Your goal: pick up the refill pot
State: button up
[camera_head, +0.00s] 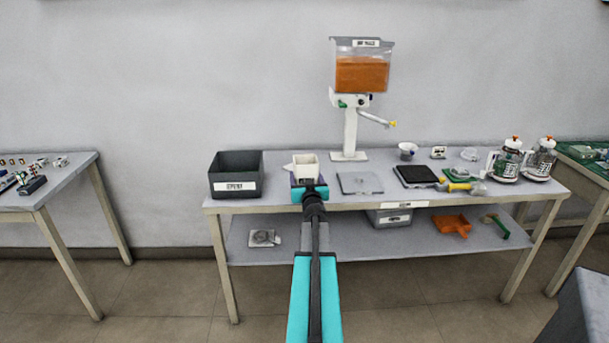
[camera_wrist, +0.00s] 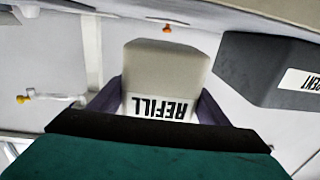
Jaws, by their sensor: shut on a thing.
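The refill pot (camera_wrist: 165,70) is a cream, square-sided pot. Its "REFILL" label shows upside down in the wrist view. My gripper (camera_wrist: 160,97) has one dark finger on each side of the pot and is shut on it. In the head view the pot (camera_head: 306,166) is at the end of my arm, over the left part of the bench, just right of the dark grey bin. My gripper (camera_head: 309,187) partly hides its lower part there, so I cannot tell whether it touches the bench top.
A dark grey bin (camera_head: 235,187) labelled "SPENT" stands close left of the pot. A flat grey plate (camera_head: 360,183) lies to the right. A dispenser with an orange-filled hopper (camera_head: 362,75) rises behind. Two glass canisters (camera_head: 506,162) stand at the right end.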

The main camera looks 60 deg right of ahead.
jog(key=r+v, duration=0.1)
jog(key=v, duration=0.9)
jog(key=shift+a, duration=0.55)
jog(key=shift+w, duration=0.1)
jog(key=w+a+r+n+t+y, duration=0.2)
jog(key=w+a+r, duration=0.2)
jog(key=w+a, duration=0.5)
jog(key=w+a+r+n+t+y, duration=0.1)
jog(key=w+a+r+y, duration=0.15)
jog(key=w+a, duration=0.7)
jog(key=w+a+r+n+t+y, duration=0.15)
jog(key=w+a+r, duration=0.25)
jog(key=w+a, duration=0.5)
jog(key=w+a+r+n+y, duration=0.2)
jog(key=w+a, duration=0.1)
jog(key=a, duration=1)
jog(key=w+a+r+n+t+y, duration=0.1)
jog(key=w+a+r+y, duration=0.2)
jog(key=a, duration=0.9)
jog(key=w+a+r+n+t+y, duration=0.1)
jog(key=w+a+r+n+y, duration=0.1)
jog(key=a, duration=1.1)
jog(key=shift+w+a+r+n+y, duration=0.35)
jog(key=shift+w+r+y, duration=0.15)
jog(key=shift+w+r, duration=0.2)
